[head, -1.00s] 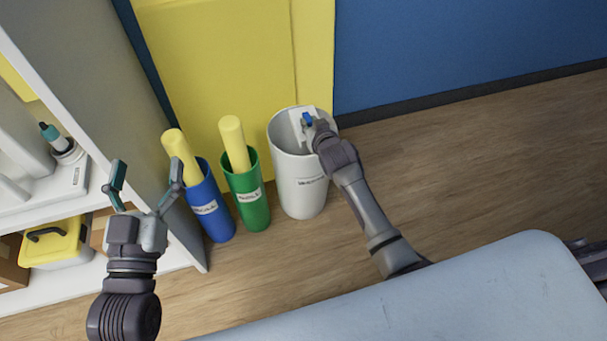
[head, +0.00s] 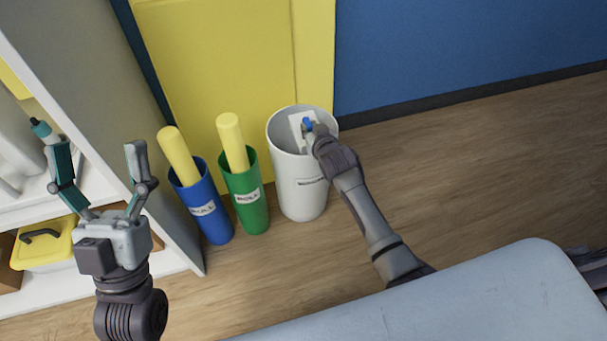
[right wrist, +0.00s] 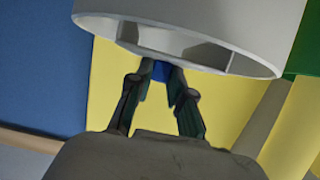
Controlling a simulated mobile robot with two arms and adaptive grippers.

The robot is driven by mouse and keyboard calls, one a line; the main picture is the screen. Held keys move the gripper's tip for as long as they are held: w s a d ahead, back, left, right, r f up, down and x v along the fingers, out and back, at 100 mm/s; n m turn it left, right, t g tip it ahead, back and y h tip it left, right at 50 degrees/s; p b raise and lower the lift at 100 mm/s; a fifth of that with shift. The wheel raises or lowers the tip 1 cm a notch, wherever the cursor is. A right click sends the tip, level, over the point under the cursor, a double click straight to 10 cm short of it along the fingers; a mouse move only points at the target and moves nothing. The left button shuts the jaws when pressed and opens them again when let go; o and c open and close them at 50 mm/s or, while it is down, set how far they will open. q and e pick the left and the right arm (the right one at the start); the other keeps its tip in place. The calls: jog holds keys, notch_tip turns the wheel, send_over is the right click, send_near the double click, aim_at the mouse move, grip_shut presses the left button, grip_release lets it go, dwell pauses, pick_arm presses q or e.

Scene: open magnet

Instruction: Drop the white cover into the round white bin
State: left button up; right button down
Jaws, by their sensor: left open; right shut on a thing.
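The round white bin (head: 302,198) stands on the floor against the yellow panel. It also shows upside down in the right wrist view (right wrist: 215,14). The white cover (head: 296,124), a small flat piece with a blue part, is at the bin's mouth, seemingly within the rim. My right gripper (head: 311,128) is over the bin's near right rim, shut on the cover at its blue part. In the right wrist view the fingertips (right wrist: 160,78) close around that blue part. How deep the cover sits is unclear. My left gripper (head: 98,152) is open and empty, by the shelf.
A green bin (head: 250,205) and a blue bin (head: 214,222), each with a yellow roll, stand left of the white bin. A shelf (head: 185,250) with a yellow-lidded box (head: 42,248) is at left. A pale surface (head: 450,300) fills the bottom right. Floor at right is clear.

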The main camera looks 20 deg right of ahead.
jog(key=c, duration=1)
grip_release()
jog(key=shift+s, duration=0.1)
jog(key=v, duration=1.1)
jog(key=shift+s+r, duration=0.15)
jog(key=shift+s, duration=0.25)
